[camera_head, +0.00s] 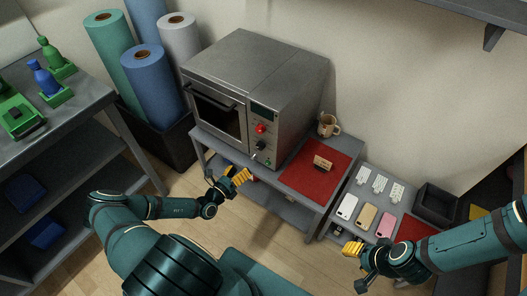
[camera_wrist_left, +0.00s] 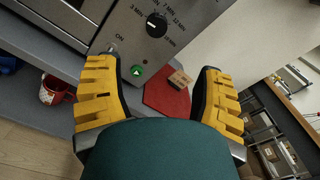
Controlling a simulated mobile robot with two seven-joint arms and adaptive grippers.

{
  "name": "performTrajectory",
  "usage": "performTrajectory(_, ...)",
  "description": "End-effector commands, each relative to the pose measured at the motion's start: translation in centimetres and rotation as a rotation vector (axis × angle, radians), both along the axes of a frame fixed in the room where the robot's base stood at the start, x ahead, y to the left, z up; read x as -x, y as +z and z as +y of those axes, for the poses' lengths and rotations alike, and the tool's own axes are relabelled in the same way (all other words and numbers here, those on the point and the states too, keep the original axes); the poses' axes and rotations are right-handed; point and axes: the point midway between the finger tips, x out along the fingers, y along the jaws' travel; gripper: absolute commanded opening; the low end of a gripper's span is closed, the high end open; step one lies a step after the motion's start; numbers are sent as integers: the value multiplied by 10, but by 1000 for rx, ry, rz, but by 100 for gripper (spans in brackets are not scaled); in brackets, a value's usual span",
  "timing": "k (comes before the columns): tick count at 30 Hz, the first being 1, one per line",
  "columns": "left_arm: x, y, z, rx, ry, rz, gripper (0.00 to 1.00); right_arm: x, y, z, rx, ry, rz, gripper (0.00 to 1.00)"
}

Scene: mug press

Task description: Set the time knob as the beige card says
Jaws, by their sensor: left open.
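The grey press oven (camera_head: 255,80) stands on a small table. Its black time knob (camera_head: 260,146) is on the front panel; in the left wrist view the knob (camera_wrist_left: 157,25) is ringed by minute labels. Its exact setting is hard to read. A green button (camera_wrist_left: 137,70) is below it. The beige card (camera_head: 322,163) stands on the red mat; it also shows in the left wrist view (camera_wrist_left: 180,78), its text too small to read. My left gripper (camera_head: 240,177) is open and empty in front of the panel, apart from the knob. My right gripper (camera_head: 353,248) is near the low table.
A mug (camera_head: 328,125) stands behind the red mat (camera_head: 302,178). A red light or button (camera_head: 261,128) is above the knob. Phones (camera_head: 367,216) and a black bin (camera_head: 437,203) are on the low table at right. Rolls (camera_head: 150,85) stand left of the oven.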

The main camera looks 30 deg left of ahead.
Motion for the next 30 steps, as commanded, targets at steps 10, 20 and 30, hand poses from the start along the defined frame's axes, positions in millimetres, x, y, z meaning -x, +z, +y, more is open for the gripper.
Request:
performTrajectory(10,-39,-2,1,6,16,-6,68,-1,-9,0,0,0,-3,47)
performTrajectory(20,-102,-2,-5,4,14,-4,68,-4,-25,0,2,-2,-11,47)
performTrajectory(30,-135,-1,-7,4,13,-2,68,-6,-32,-1,3,-3,-15,47)
